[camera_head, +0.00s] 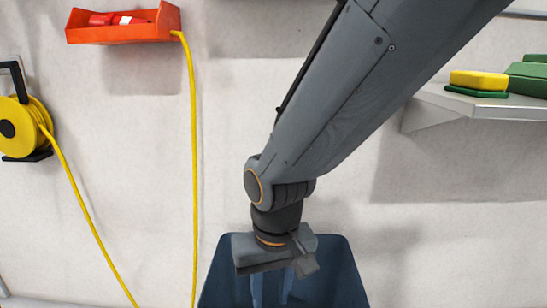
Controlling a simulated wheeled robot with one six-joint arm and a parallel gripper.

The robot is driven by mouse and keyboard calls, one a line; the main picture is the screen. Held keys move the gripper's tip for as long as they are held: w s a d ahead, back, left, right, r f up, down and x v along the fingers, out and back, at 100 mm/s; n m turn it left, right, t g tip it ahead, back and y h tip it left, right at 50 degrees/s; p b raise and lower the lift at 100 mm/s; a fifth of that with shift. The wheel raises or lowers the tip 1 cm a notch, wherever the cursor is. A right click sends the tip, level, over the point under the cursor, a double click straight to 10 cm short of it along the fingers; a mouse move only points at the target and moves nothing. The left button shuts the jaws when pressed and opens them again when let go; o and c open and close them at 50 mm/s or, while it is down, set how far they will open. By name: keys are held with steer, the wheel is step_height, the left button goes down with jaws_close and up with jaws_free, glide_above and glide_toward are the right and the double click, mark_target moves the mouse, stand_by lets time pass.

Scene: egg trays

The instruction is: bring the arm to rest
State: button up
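My arm comes in from the top right and reaches down to the lower middle of the head view. My gripper (277,262) is at its end, in front of or above a dark blue bin (345,282). The gripper's body covers part of the bin. I cannot make out whether its fingers are open or shut, or whether anything is between them. The bin's lower part is cut off by the bottom edge of the picture. No egg tray can be made out.
A grey shelf (440,101) at the right holds yellow and green items (478,82). An orange wall box (130,31) holds red things. A yellow cable reel (20,125) hangs at the left, and yellow cable (193,170) runs down the wall. The wall between is bare.

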steer(key=s+r+n+g+y+p, duration=0.1)
steer(key=s+r+n, duration=0.2)
steer(key=s+r, duration=0.55)
steer(key=d+r+m+p, duration=0.2)
steer(key=d+r+p, duration=0.4)
steer(key=r+p, duration=0.3)
steer(key=s+d+r+m+h+p, duration=0.1)
steer(key=d+r+p, duration=0.6)
steer(key=p, duration=0.8)
steer(key=d+r+m+p, duration=0.3)
steer(key=d+r+p, duration=0.3)
steer(key=r+p, duration=0.4)
steer(key=p, duration=0.3)
steer(key=shift+s+d+r+h, duration=0.3)
steer(key=shift+s+d, duration=0.1)
steer(key=shift+a, duration=0.1)
